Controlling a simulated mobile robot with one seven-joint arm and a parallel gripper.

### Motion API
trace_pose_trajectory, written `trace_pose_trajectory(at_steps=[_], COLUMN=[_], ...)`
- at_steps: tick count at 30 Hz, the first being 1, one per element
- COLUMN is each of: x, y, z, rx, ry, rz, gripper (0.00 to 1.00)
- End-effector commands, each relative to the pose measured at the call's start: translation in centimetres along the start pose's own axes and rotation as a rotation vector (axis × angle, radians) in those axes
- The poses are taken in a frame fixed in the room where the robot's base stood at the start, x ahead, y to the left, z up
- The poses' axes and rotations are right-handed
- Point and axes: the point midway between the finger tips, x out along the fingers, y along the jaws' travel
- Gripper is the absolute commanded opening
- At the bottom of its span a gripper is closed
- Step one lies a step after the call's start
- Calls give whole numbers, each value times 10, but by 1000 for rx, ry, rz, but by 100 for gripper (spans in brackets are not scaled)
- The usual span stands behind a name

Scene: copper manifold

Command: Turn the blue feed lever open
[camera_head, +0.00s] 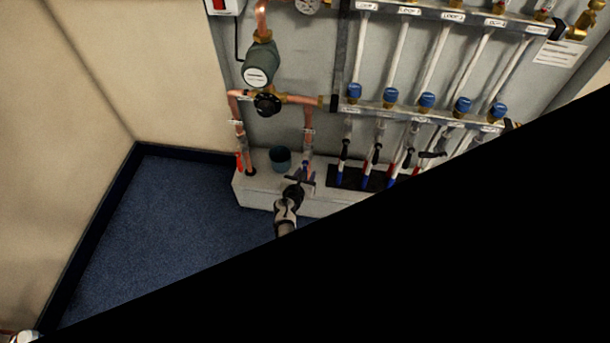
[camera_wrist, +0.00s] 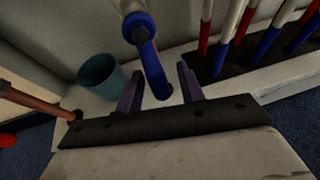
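In the wrist view a blue lever (camera_wrist: 149,58) hangs from a pale fitting at the top and runs down towards the white ledge. Its lower part appears between the two dark fingers of my gripper (camera_wrist: 160,90). The fingers are apart, with a clear gap on both sides of the blue part. I cannot tell how deep the lever sits between them. In the head view my gripper (camera_head: 299,182) is at the foot of the copper pipe (camera_head: 308,125), above the ledge. It hides most of the lever there.
A teal cup (camera_wrist: 101,76) stands on the ledge, left of my gripper, and shows in the head view (camera_head: 280,159). A red handle (camera_head: 239,162) is further left. Several red and blue sleeved pipes (camera_wrist: 238,35) rise close on the right. Blue floor (camera_head: 165,220) is free at left.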

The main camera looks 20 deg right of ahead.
Motion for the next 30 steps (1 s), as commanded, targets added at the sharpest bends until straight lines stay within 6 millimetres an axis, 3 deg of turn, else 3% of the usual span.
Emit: trace_pose_trajectory(at_steps=[7, 21, 30], x=[-16, -110, -137], y=[0, 0, 0], z=[2, 1, 0], rx=[1, -1, 0], ry=[1, 1, 0], rz=[2, 1, 0], gripper=[38, 38, 38])
